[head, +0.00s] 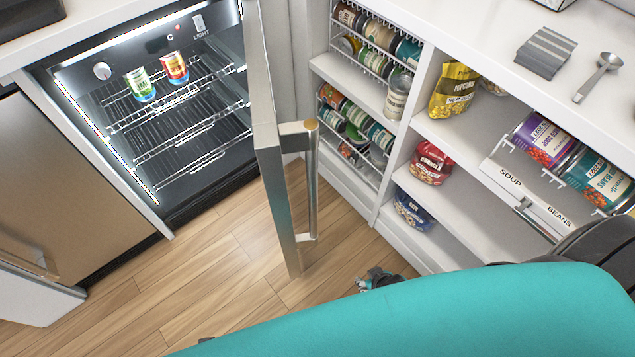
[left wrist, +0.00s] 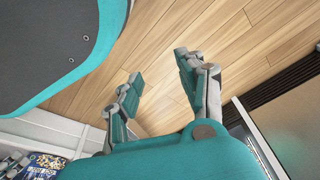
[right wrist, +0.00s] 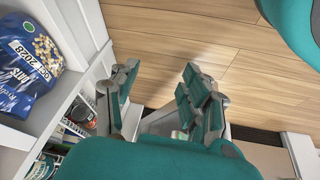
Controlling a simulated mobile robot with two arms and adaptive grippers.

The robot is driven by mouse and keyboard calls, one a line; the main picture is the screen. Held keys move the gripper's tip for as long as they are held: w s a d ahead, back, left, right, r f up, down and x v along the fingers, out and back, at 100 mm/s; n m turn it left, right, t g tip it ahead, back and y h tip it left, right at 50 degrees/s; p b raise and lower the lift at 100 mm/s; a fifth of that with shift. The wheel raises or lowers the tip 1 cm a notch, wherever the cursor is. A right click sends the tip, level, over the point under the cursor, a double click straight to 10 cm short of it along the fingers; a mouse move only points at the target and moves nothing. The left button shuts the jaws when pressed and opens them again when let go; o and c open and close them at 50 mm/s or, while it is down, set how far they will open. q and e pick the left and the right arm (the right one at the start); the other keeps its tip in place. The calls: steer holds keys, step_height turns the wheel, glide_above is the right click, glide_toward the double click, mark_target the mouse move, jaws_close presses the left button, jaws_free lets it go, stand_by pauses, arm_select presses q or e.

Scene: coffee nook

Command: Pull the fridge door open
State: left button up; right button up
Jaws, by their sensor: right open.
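The fridge (head: 165,120) stands at the left of the head view with its lit inside showing. Its door (head: 278,170) is swung wide open, seen nearly edge-on, with the upright bar handle (head: 312,190) on its right side. My right gripper (right wrist: 158,88) is open, its fingers apart with nothing held; in the head view it shows small (head: 380,280), below and right of the handle and apart from it, partly hidden by my teal arm. My left gripper (left wrist: 160,85) is open and empty over the wood floor; in the head view it is almost wholly hidden.
Two cans, one green (head: 140,85) and one red (head: 174,68), stand on the fridge's upper rack. White shelves with cans and bags, including a blue bag (head: 412,210), stand right of the door. A scoop (head: 598,77) lies on the counter. The floor (head: 215,270) before the fridge is clear.

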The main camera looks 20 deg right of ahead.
mark_target(313, 186)
steer(key=w+d+r+t+y+b, duration=0.1)
steer(key=w+d+r+t+b, duration=0.15)
steer(key=w+r+t, duration=0.4)
steer(key=w+d+r+t+y+b, duration=0.1)
steer(key=w+d+r+t, duration=0.25)
steer(key=w+r, duration=0.65)
steer(key=w+a+r+n+t+y+b, duration=0.1)
steer(key=w+r+n+t+y+b, duration=0.1)
steer(key=w+r+n+y, duration=0.35)
arm_select(q)
steer(key=w+r+t+b, duration=0.2)
steer(key=w+r+b, duration=0.15)
steer(key=r, duration=1.75)
arm_select(e)
steer(key=s+a+r+n+g+y, duration=0.5)
steer(key=s+r+n+g+y, duration=0.2)
steer(key=s+r+g+y, duration=0.25)
arm_select(q)
steer(key=w+d+r+t+h, duration=0.1)
steer(key=w+d+r+t, duration=0.1)
steer(key=w, duration=0.4)
steer(key=shift+w+d+t+b, duration=0.2)
steer(key=shift+w+t+b, duration=0.2)
steer(key=shift+t, duration=0.4)
arm_select(e)
steer(key=shift+g, duration=0.45)
steer(key=shift+w+x, duration=0.15)
steer(key=shift+x, duration=2.95)
steer(key=shift+w+x, duration=0.15)
steer(key=shift+x, duration=2.9)
